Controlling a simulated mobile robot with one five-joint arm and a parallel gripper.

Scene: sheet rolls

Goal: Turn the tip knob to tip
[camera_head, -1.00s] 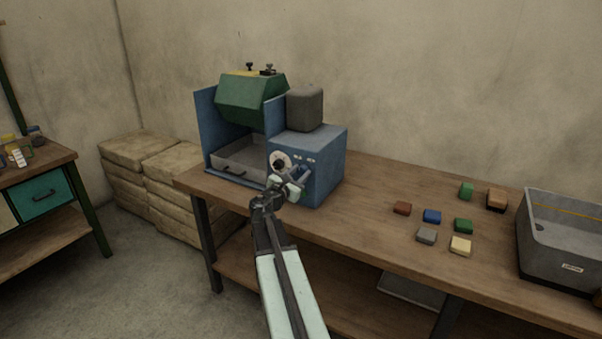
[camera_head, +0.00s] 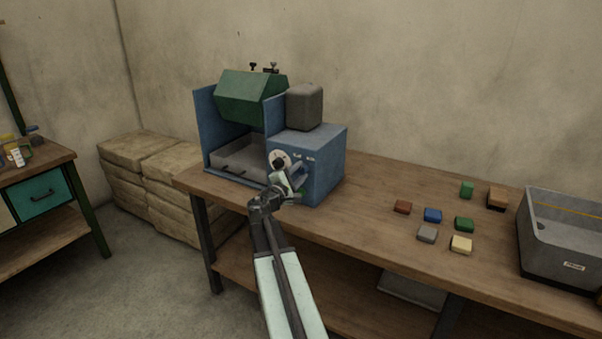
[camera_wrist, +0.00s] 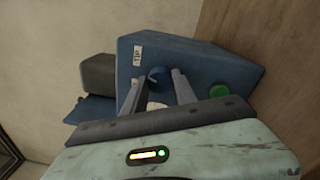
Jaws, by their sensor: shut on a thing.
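The blue machine (camera_head: 320,165) stands on the bench. Its white dial (camera_head: 285,155) carries a dark knob (camera_head: 279,163) on the front face. In the wrist view a dark blue knob (camera_wrist: 158,74) sits between my fingers, with a "TIP" label (camera_wrist: 138,55) above and left of it. My gripper (camera_head: 282,175) is shut on the knob, one finger on each side; it also shows in the wrist view (camera_wrist: 156,84). The green drum (camera_head: 247,96) hangs tilted above a grey tray (camera_head: 240,155). My fingers and wrist hide part of the dial.
A green button (camera_wrist: 219,90) is right of my fingers in the wrist view. Several small coloured blocks (camera_head: 432,215) lie on the bench (camera_head: 365,195) to the right, before a grey bin (camera_head: 560,250). Stacked sacks (camera_head: 150,160) stand left of the bench.

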